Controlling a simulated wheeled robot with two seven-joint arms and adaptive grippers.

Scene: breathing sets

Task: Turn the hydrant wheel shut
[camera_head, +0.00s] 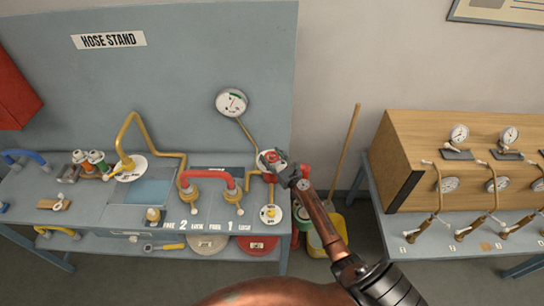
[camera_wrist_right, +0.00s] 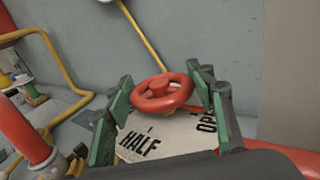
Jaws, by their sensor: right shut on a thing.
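The hydrant wheel is a small red handwheel (camera_head: 275,156) at the right end of the hose stand bench, above a white dial plate. In the right wrist view the wheel (camera_wrist_right: 163,92) sits between the green-padded fingers of my right gripper (camera_wrist_right: 170,95), which is shut on it. The plate (camera_wrist_right: 165,138) below reads "HALF" and part of "OPEN"; the rest is hidden. In the head view my right gripper (camera_head: 280,167) reaches the wheel from the lower right and covers part of it. My left gripper is not in view.
A round gauge (camera_head: 231,102) is on a brass pipe behind the wheel. A red curved pipe (camera_head: 208,178) stands left of it. A yellow bucket (camera_head: 326,236) with a wooden pole (camera_head: 345,150) stands right of the bench. A wooden gauge cabinet (camera_head: 400,150) is further right.

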